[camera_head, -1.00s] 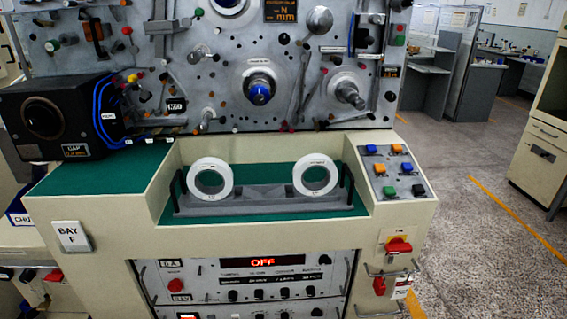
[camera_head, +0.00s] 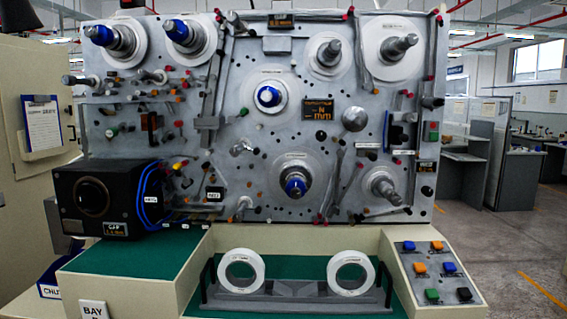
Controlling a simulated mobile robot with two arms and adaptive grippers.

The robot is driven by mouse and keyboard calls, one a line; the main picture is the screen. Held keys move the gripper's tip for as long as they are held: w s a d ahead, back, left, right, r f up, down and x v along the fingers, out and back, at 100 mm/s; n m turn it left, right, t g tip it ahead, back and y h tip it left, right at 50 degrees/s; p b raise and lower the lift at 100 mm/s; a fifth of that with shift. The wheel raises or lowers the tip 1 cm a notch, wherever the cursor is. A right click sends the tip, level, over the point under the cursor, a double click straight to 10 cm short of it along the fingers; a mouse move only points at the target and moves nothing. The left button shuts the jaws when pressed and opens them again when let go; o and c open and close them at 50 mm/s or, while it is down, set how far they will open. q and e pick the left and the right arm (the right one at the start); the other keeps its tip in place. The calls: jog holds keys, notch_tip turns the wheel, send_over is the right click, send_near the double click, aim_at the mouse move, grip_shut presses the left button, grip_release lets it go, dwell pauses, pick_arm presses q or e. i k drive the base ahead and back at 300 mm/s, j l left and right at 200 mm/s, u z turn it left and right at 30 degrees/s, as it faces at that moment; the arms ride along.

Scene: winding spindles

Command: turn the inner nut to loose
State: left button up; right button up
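The winding machine's upright grey panel (camera_head: 250,140) carries several spindles. Bare metal spindles show at the upper right (camera_head: 331,52), far upper right (camera_head: 398,45) and lower right (camera_head: 384,188). I cannot tell which part is the inner nut. Neither of my grippers is in view.
Two white rings (camera_head: 241,271) (camera_head: 350,273) stand in a grey holder on the green-topped ledge. A black box (camera_head: 105,200) with blue cables juts out at the left. A button panel (camera_head: 436,270) is at the right. Open floor lies at far right.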

aim_at(182, 33)
jog(key=i+j+z, duration=0.2)
jog(key=j, duration=0.5)
jog(key=j+z, duration=0.2)
jog(key=j, duration=0.5)
